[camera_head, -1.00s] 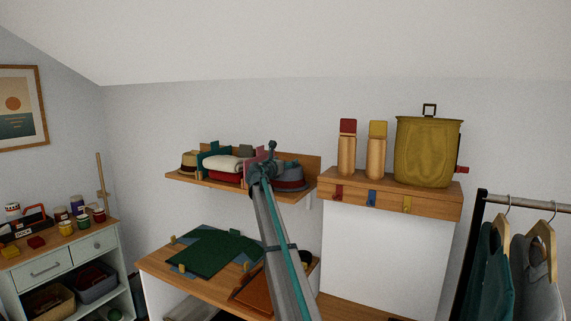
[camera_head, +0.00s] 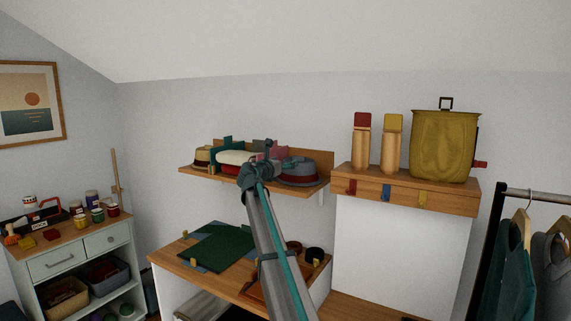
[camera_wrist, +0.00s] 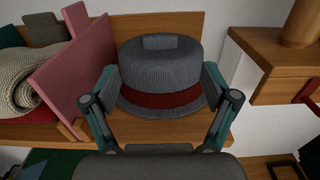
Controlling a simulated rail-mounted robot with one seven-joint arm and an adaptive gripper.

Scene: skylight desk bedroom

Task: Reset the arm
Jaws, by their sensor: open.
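My arm reaches up from the bottom of the head view, and its end is near the front of the wall shelf (camera_head: 215,177). My gripper (camera_wrist: 160,86) is open in the wrist view, with a finger at each side of the picture. A grey hat with a dark red band (camera_wrist: 160,70) sits on the shelf beyond the fingers, between them in the picture. The same hat shows in the head view (camera_head: 297,170), right of my arm's end. I see nothing held. Whether the fingers touch the hat I cannot tell.
A pink divider (camera_wrist: 75,75) and a folded cream cloth (camera_wrist: 22,83) are left of the hat. A wooden ledge (camera_head: 440,198) with two bottles and a yellow bag (camera_head: 443,145) is at right. Below is a desk (camera_head: 165,259) with a green mat (camera_head: 218,247).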

